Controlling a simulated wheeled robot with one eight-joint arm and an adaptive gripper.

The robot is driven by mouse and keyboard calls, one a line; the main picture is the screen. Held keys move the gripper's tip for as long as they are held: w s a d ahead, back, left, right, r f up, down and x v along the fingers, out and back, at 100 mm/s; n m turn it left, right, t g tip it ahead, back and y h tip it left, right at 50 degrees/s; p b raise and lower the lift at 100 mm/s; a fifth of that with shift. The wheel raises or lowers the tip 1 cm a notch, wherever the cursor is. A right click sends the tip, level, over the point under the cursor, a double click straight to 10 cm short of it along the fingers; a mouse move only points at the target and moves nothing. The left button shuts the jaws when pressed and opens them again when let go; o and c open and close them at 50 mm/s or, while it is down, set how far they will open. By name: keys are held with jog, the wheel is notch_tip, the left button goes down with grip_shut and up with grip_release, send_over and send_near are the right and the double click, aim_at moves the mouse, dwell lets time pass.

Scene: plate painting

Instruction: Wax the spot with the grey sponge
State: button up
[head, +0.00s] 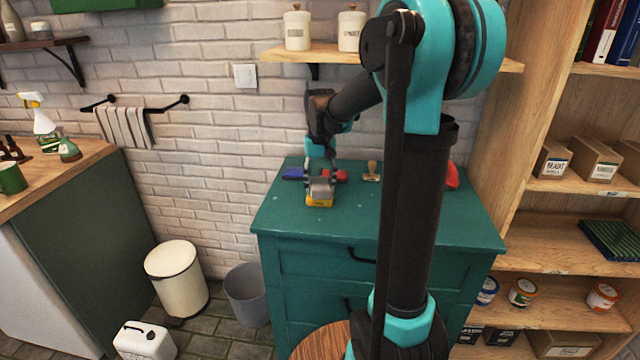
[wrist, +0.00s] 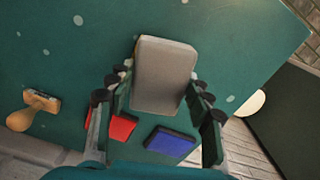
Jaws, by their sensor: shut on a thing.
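My gripper (wrist: 158,115) is shut on a grey sponge (wrist: 163,75), a rounded block between the two fingers. In the head view my gripper (head: 320,175) is over the front left part of the green cabinet top (head: 285,225), with the grey sponge (head: 320,188) just above a yellow block (head: 319,202). I cannot tell whether sponge and yellow block touch. The wrist view shows several small pale spots on the top, such as one spot (wrist: 78,20) at upper left and another spot (wrist: 230,98) right of the sponge. The surface behind the sponge is hidden.
A blue pad (wrist: 170,143) and a red pad (wrist: 123,127) lie near the fingers. A red object (head: 451,175) shows behind my arm. The cabinet's front strip is clear. A grey bin (head: 245,293) stands left.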

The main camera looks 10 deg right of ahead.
aim_at(320, 183)
jog(key=shift+f, duration=0.4)
dwell(1.2)
jog(key=shift+r, duration=0.1)
jog(key=shift+r, duration=3.4)
